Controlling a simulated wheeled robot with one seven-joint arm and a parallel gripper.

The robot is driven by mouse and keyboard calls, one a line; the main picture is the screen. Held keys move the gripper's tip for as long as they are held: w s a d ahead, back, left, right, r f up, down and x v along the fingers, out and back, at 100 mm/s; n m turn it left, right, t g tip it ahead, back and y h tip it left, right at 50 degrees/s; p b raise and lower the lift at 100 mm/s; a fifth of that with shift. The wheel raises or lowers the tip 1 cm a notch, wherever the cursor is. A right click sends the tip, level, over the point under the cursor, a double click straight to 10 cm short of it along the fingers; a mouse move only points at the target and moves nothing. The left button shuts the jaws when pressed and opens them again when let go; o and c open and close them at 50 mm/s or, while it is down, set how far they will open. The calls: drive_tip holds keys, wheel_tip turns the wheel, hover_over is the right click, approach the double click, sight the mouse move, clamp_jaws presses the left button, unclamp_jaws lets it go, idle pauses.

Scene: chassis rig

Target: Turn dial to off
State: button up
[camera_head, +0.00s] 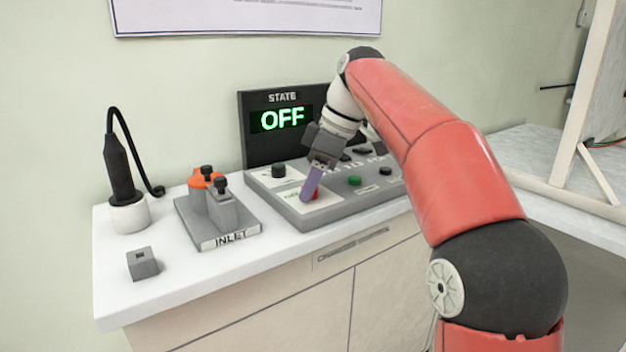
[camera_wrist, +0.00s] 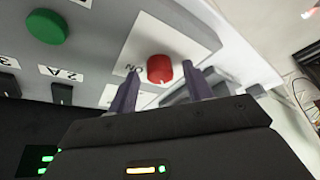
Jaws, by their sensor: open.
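A red dial (camera_head: 314,194) sits on a white plate at the front left of the grey control panel (camera_head: 293,214). In the wrist view the red dial (camera_wrist: 159,68) shows between my two purple fingertips, with an "ON" label beside it. My gripper (camera_head: 309,189) is open and points down at the dial, one finger on each side in the wrist view (camera_wrist: 161,72). I cannot tell whether the fingers touch the dial. The state display (camera_head: 282,118) behind the panel reads "OFF" in green.
A black knob (camera_head: 279,170) and a green button (camera_head: 354,180) are near my gripper on the panel. To the left are the inlet block (camera_head: 230,238) with an orange part, a black tool in a white holder (camera_head: 129,214), and a small grey block (camera_head: 142,263).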

drive_tip(key=v, duration=0.7)
drive_tip(key=shift+d+r, duration=0.2)
drive_tip(key=shift+r, duration=0.15)
drive_tip(key=shift+s, duration=0.1)
drive_tip(key=s+d+f+m+t+h, duration=0.1)
drive_tip(key=s+d+f+m, duration=0.3)
drive_tip(key=s+f, duration=0.4)
drive_tip(key=s+d+f+m+t+h, duration=0.2)
drive_tip(key=s+d+f+m, duration=0.2)
drive_tip(key=s+f, duration=0.5)
drive_tip(key=s+d+f+m+t+h, duration=0.1)
drive_tip(key=s+d+f+m, duration=0.3)
drive_tip(key=s+f+m, duration=0.3)
drive_tip(key=shift+s+f+m+t, duration=0.4)
drive_tip(key=shift+s+f, duration=0.45)
drive_tip(key=shift+s, duration=0.1)
drive_tip(key=shift+d, duration=0.1)
